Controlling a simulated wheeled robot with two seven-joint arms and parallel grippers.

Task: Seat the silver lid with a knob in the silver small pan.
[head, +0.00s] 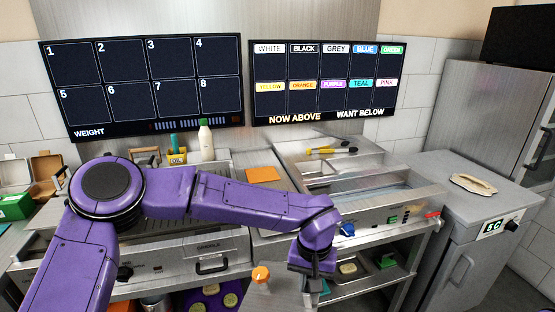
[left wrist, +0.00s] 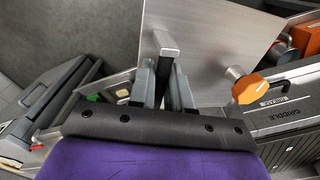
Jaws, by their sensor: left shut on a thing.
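My left gripper (head: 312,262) is low at the front, in front of the counter, pointing down. I cannot tell whether this bar belongs to the silver lid. A flat brushed-metal surface (left wrist: 210,40) lies beyond the fingers; it also shows beside the gripper in the head view (head: 278,297). I cannot pick out the silver lid or the silver small pan with certainty. My right gripper is not in view.
An orange-topped piece (head: 261,274) stands close left of the gripper. The griddle (head: 210,243) is behind my arm. A shelf with food containers (head: 350,270) lies to the right. A white bottle (head: 206,140) stands at the back. The right counter (head: 470,165) is mostly clear.

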